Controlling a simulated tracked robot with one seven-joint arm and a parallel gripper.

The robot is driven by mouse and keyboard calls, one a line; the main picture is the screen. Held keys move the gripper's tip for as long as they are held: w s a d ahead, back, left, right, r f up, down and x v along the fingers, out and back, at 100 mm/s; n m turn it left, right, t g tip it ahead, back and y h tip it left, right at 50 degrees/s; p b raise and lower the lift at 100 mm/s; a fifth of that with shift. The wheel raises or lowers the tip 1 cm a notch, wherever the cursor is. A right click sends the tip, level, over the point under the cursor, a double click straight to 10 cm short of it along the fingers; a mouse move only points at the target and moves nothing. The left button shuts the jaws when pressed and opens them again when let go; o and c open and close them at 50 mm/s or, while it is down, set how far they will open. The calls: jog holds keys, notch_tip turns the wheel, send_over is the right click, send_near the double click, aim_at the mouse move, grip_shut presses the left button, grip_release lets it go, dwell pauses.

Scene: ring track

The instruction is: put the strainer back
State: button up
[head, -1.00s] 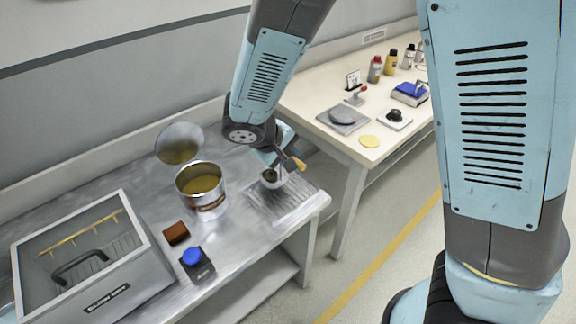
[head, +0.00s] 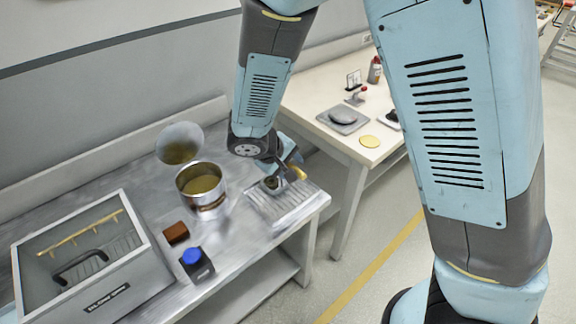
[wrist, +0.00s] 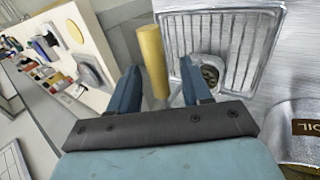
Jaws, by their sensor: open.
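The strainer (head: 276,184) is a small round cup with dark contents and a yellow handle (head: 298,174). It rests at the left part of the ribbed drip tray (head: 295,203) on the metal bench. My gripper (head: 287,160) is low over the tray at the handle. In the wrist view my gripper (wrist: 160,68) is open, with the yellow handle (wrist: 152,50) between its fingers and space on both sides. The strainer's cup (wrist: 213,68) shows beside the right finger, partly hidden by it. The ribbed tray (wrist: 262,45) lies beneath.
A metal oil pot (head: 205,200) stands left of the tray, with a round lid (head: 180,143) behind it. A brown block (head: 176,233), a blue-knobbed box (head: 195,262) and a large open metal basin (head: 85,262) fill the left bench. A pale table (head: 330,130) stands behind right.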

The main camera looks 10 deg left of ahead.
jog(key=v, duration=1.2)
jog(key=w+d+r+m+g+y, duration=0.1)
jog(key=d+r+m, duration=0.1)
jog(key=d+r, duration=0.35)
jog(key=w+d+r+m+g, duration=0.1)
jog(key=d+r, duration=0.1)
jog(key=d, duration=0.6)
jog(key=w+d+r+m+y, duration=0.1)
jog(key=d+r+m, duration=0.1)
jog(key=d+r, duration=0.35)
jog(key=s+d+r+m+t+y, duration=0.1)
jog(key=s+d+r+m, duration=0.1)
jog(key=s+d, duration=0.3)
jog(key=s+d+r+m+t+y, duration=0.1)
jog(key=s+d+r+m, duration=0.2)
jog(key=d, duration=0.8)
jog(key=shift+s+r, duration=0.25)
jog(key=shift+s, duration=0.65)
jog(key=shift+d, duration=0.15)
